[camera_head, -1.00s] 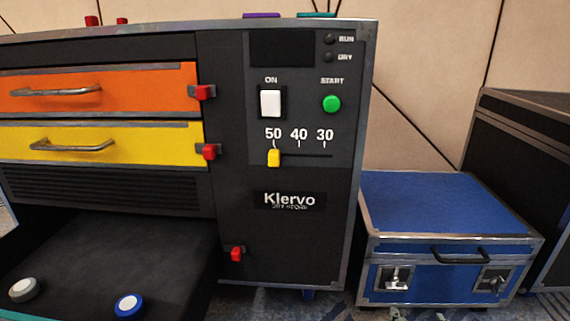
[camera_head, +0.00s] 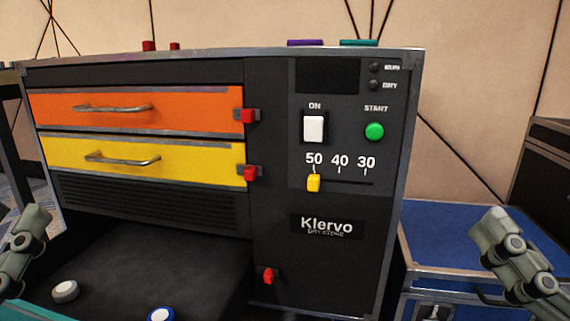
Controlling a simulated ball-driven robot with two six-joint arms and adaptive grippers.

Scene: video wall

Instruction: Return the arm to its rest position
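My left gripper (camera_head: 34,222) shows at the lower left edge, in front of the cabinet's left side. My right gripper (camera_head: 489,228) shows at the lower right, in front of the blue case (camera_head: 440,235). Both are seen from the side with the fingers overlapping, so I cannot tell whether they are open or shut. I see nothing held in either. The black Klervo cabinet (camera_head: 325,262) stands ahead, with a closed orange drawer (camera_head: 190,105) and a closed yellow drawer (camera_head: 200,160). Both grippers appear apart from the cabinet.
The cabinet's panel has a white ON switch (camera_head: 314,129), a green START button (camera_head: 374,131) and a yellow slider (camera_head: 314,183) at 50. Red latches (camera_head: 249,116) sit beside the drawers. A grey knob (camera_head: 65,291) and a blue-white knob (camera_head: 160,314) lie on the dark lower surface.

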